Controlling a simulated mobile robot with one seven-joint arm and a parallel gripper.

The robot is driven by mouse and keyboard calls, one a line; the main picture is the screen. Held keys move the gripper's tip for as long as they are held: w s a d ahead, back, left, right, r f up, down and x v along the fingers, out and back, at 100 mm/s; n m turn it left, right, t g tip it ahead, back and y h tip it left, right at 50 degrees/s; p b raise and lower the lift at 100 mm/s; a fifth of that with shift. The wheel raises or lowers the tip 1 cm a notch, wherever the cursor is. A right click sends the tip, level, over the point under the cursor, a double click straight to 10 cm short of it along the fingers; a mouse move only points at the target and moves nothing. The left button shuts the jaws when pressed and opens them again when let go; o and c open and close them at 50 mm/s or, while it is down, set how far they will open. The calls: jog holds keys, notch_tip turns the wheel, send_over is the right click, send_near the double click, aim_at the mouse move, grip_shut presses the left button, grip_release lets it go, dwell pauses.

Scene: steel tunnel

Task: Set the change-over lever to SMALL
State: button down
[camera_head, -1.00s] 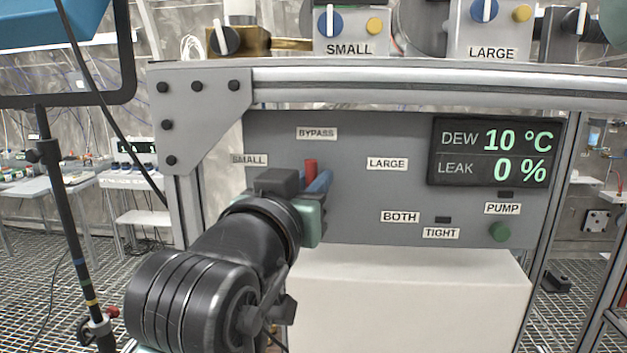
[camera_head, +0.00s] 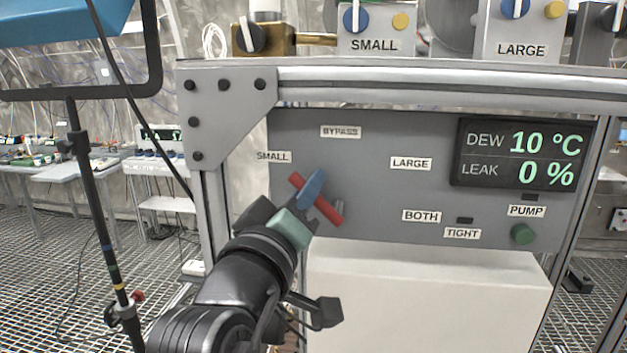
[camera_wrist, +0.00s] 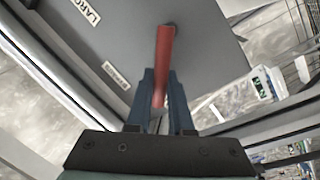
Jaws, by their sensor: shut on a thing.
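The red change-over lever (camera_head: 329,211) is on the grey panel (camera_head: 375,190). In the head view it slants from upper left, towards the SMALL label (camera_head: 273,156), down to lower right. My gripper (camera_head: 311,188) has blue fingers and reaches the lever from the lower left, covering its middle. In the wrist view the lever (camera_wrist: 163,50) runs between the two fingers of my gripper (camera_wrist: 161,80), which are shut on it. The LARGE label (camera_head: 411,163), BYPASS label (camera_head: 340,131) and BOTH label (camera_head: 421,216) are also on the panel. The lever's pivot is hidden.
A display (camera_head: 514,155) reads DEW 10 °C and LEAK 0 %. A green PUMP button (camera_head: 522,234) is at the panel's lower right. A metal frame beam (camera_head: 430,87) runs above the panel. A black stand (camera_head: 95,200) is at the left.

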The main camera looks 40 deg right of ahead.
jog(key=shift+w+a+f+n, duration=0.1)
jog(key=shift+f+n, duration=0.05)
jog(key=shift+n, duration=0.45)
jog(key=shift+f, duration=0.1)
jog(key=c, duration=0.8)
grip_release()
jog(key=shift+a, duration=0.1)
jog(key=b+v, duration=0.4)
jog(key=v, duration=0.8)
jog(key=shift+s+a+f+b, duration=0.1)
jog(key=shift+s+a+b, duration=0.15)
jog(key=shift+s+b, duration=0.15)
jog(key=shift+w+t, duration=0.15)
jog(key=shift+t, duration=0.15)
